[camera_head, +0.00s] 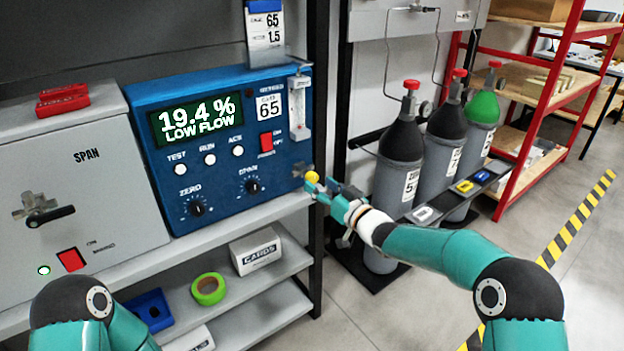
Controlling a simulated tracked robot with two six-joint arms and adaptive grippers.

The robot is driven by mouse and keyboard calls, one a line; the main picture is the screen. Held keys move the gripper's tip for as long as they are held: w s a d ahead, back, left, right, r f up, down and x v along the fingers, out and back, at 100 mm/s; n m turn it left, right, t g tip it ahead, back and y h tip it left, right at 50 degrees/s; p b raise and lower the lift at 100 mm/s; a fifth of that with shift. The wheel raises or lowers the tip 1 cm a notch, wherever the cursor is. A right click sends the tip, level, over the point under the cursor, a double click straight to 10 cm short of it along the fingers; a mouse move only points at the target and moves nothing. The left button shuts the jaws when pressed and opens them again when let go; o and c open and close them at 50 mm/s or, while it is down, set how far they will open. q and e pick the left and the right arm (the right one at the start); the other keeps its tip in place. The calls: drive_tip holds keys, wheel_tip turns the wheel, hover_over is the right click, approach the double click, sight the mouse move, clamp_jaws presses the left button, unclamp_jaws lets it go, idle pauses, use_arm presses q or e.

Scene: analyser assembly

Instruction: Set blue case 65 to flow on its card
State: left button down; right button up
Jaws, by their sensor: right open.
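The blue case (225,190) stands on the grey shelf and carries a label (269,106) reading 65. Its lit display (195,117) reads 19.4 % LOW FLOW. The card (265,30) above it shows 65 and 1.5. A clear upright flow tube (298,107) is on the case's right side; its reading is too small to tell. A small yellow knob (312,177) is at the case's lower right edge. My right gripper (318,187) is open at this knob; whether it touches cannot be told. My left gripper is out of view.
A grey SPAN case (92,150) stands left of the blue one. Gas cylinders (400,165) stand close behind my right arm. A red-framed rack (545,100) is at the right. The lower shelf holds a CARDS box (255,250) and green tape (208,289).

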sight(315, 181)
drive_tip(key=shift+x, duration=2.05)
drive_tip(key=shift+c, duration=0.4)
clamp_jaws()
